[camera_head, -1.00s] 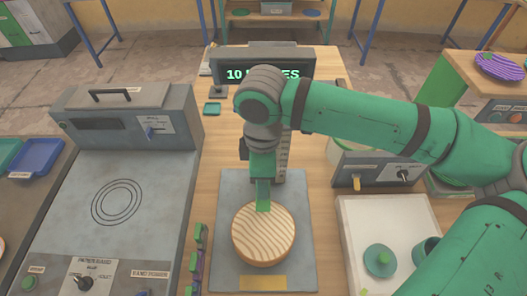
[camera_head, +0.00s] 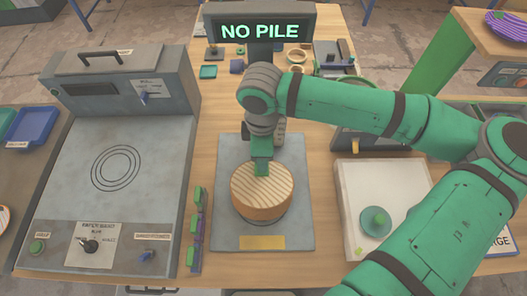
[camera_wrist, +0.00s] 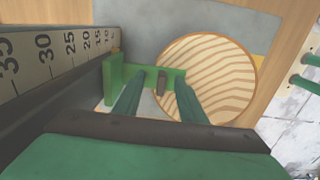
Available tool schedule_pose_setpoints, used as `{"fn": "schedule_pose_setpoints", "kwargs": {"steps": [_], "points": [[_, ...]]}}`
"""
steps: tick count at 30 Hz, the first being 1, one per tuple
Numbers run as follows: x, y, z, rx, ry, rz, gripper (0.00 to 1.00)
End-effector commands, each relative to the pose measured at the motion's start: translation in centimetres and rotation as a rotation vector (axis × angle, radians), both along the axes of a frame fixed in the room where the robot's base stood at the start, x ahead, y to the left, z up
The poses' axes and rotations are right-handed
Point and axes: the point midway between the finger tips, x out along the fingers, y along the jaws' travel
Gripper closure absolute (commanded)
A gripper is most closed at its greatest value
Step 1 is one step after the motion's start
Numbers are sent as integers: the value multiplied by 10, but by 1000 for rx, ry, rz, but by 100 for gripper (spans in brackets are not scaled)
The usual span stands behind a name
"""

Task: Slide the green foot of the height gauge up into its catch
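The height gauge's scale (camera_wrist: 72,48) runs along the left of the wrist view, its numbers falling toward the far end. In the head view the gauge is mostly hidden behind my arm. Its green foot (camera_wrist: 116,82) reaches across beside the round wooden disc (camera_wrist: 215,75) in the wrist view, and a dark peg (camera_wrist: 162,83) stands on it. My gripper (camera_wrist: 160,88) has its two green fingers on either side of the peg, with a visible gap at each side. In the head view the foot overlaps the disc (camera_head: 262,192). I cannot make out the catch.
A grey base plate (camera_head: 295,225) lies under the disc. A display (camera_head: 260,30) reads "NO PILE". A grey machine (camera_head: 120,180) stands left, green and purple pieces (camera_head: 195,230) beside it. A white tray (camera_head: 350,220) with a green lidded piece (camera_head: 375,222) is at right.

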Motion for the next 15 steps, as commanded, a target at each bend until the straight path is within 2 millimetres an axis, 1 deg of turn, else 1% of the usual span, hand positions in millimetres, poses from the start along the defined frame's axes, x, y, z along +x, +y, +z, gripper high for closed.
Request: {"fn": "schedule_pose_setpoints", "kwargs": {"steps": [1, 2, 4, 11, 15], "points": [[-4, 2, -7, 5, 13, 6, 62], [-4, 3, -7, 6, 13, 6, 62], [-4, 3, -7, 8, 14, 5, 77], [-4, 3, -7, 12, 14, 3, 79], [-4, 4, -2, 13, 14, 3, 79]]}}
